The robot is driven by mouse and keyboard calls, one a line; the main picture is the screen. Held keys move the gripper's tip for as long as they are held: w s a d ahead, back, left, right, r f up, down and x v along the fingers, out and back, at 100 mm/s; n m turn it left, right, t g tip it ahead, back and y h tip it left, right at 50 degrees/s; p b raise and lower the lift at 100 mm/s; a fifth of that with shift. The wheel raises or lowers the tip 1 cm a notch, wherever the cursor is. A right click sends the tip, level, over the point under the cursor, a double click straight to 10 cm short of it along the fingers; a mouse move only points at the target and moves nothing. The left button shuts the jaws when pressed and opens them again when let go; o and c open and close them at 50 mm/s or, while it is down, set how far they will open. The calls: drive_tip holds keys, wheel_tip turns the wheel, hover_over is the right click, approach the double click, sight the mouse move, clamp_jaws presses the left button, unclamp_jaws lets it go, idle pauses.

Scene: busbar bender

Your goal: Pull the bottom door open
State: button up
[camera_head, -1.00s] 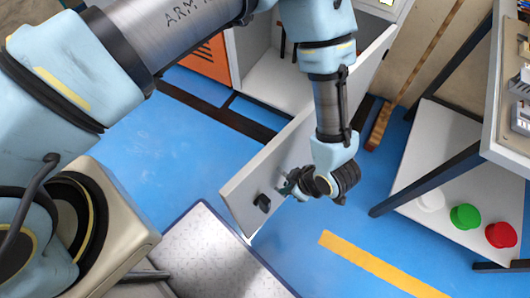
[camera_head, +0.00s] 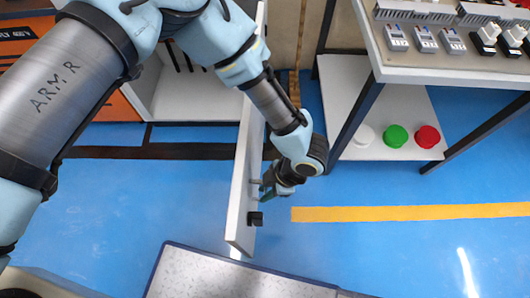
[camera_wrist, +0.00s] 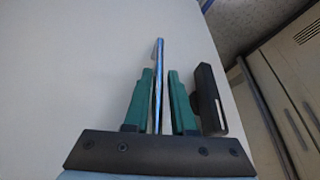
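The white door (camera_head: 243,170) stands swung out from the cabinet (camera_head: 195,100), seen nearly edge-on in the head view. Its black handle (camera_head: 255,219) sticks out from its right face near the free edge. My gripper (camera_head: 264,188) is by that same face, between the handle and the hinge side. In the wrist view the pale door face (camera_wrist: 70,80) fills much of the picture. My gripper's green fingers (camera_wrist: 160,95) are apart, with a thin bluish strip visible between them that I cannot identify. The black handle (camera_wrist: 210,100) is outside them, beside the right finger.
A workbench (camera_head: 440,75) with switches stands at the right. Its lower shelf (camera_head: 350,140) holds white, green (camera_head: 397,136) and red (camera_head: 428,137) buttons. A speckled grey surface (camera_head: 215,275) lies in front of the door. Blue floor (camera_head: 150,205) is clear left of the door.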

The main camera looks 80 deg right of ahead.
drive_tip(key=shift+o, duration=1.4)
drive_tip(key=shift+d, duration=0.1)
drive_tip(key=shift+r, duration=0.1)
drive_tip(key=b+v, duration=0.1)
drive_tip(key=v, duration=0.9)
drive_tip(key=shift+r+b, duration=0.35)
drive_tip(key=shift+b, duration=0.05)
drive_tip(key=shift+s, duration=0.1)
